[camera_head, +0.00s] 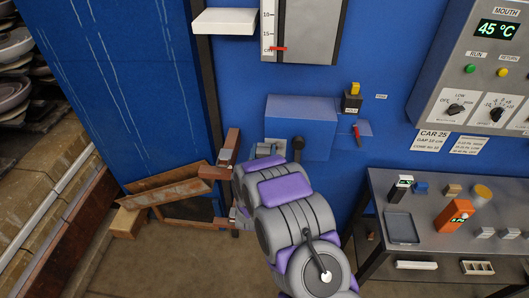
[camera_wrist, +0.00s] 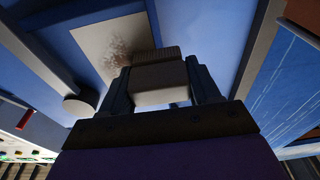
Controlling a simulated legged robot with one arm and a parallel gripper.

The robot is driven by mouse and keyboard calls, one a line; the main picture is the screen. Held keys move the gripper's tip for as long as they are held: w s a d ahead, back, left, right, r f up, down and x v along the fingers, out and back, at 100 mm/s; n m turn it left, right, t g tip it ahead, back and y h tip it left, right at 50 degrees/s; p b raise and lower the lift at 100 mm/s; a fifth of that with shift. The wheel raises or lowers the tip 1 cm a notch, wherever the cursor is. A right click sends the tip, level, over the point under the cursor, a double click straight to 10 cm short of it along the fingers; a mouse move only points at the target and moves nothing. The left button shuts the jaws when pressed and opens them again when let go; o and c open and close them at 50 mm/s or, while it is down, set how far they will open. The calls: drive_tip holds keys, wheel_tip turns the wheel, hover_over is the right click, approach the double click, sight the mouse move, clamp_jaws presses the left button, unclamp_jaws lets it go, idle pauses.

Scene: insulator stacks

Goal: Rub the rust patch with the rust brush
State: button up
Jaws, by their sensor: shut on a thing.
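My gripper (camera_wrist: 161,82) is shut on the rust brush (camera_wrist: 160,86), a pale block with a darker bristle strip at its far end. The rust patch (camera_wrist: 116,46) is a speckled brownish-grey area on a pale square plate (camera_wrist: 92,34) on a blue surface. The bristle end overlaps the patch's lower right edge in the wrist view; I cannot tell whether it touches. In the head view my purple and grey arm reaches to the blue wall box, and a bit of the pale plate (camera_head: 275,147) shows. The arm mostly hides my gripper and the brush there.
A round knob (camera_head: 297,143) sticks out beside the plate on the blue box (camera_head: 303,115). A small red-handled lever (camera_head: 357,132) is to its right. A rusty beam (camera_head: 228,152) stands left of my arm. A grey workbench (camera_head: 430,245) with tools is at right.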

sight(285, 145)
drive_tip(key=shift+d, duration=2.8)
drive_tip(key=shift+s+d, duration=0.1)
drive_tip(key=shift+d, duration=0.75)
